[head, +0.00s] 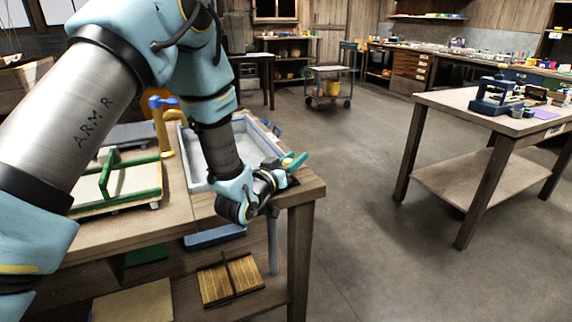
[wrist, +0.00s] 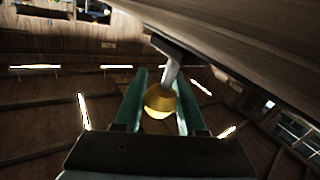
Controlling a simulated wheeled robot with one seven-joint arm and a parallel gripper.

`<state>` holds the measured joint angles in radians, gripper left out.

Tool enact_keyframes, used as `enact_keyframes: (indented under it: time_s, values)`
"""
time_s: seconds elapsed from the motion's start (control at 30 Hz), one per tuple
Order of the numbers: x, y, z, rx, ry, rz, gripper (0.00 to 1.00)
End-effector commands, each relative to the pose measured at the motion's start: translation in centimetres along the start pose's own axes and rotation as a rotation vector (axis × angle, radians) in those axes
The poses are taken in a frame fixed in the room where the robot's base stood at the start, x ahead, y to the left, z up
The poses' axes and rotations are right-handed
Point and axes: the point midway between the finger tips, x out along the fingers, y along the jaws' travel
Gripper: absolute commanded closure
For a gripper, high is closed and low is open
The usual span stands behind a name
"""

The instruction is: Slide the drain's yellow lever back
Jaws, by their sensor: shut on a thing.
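The drain's yellow lever shows in the wrist view as a round yellow knob (wrist: 159,101) on a grey metal stem (wrist: 172,68). The stem comes from under a wooden edge. My gripper (wrist: 158,100) has one green finger on each side of the knob and is shut on it. In the head view my gripper (head: 294,162) is at the right front corner of the workbench, beside the grey vat (head: 196,160). The lever is hidden there behind my gripper and arm. A grey drain pipe (head: 272,242) runs down below the bench top.
A green-framed mould (head: 125,182) lies on the bench (head: 185,212) at left, near a yellow tap (head: 160,125). A slatted wooden piece (head: 230,280) is on the lower shelf. A second table (head: 440,100) stands at right, with open floor (head: 370,200) between.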

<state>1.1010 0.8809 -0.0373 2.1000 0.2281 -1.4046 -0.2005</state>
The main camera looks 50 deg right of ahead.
Motion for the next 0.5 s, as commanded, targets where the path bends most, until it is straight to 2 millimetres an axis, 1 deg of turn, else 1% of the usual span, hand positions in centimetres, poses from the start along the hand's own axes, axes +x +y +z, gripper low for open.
enact_keyframes:
  time_s: [0.03,0.13,0.17,0.4,0.5]
  values:
    - [0.22,0.30,-0.10,-0.001,0.002,0.006,1.00]
    - [0.24,0.35,-0.12,-0.001,0.003,0.007,1.00]
    - [0.25,0.36,-0.12,-0.001,0.003,0.008,0.60]
    - [0.18,0.30,-0.10,-0.001,0.003,0.006,0.33]
    - [0.16,0.25,-0.10,-0.001,0.003,0.006,0.31]
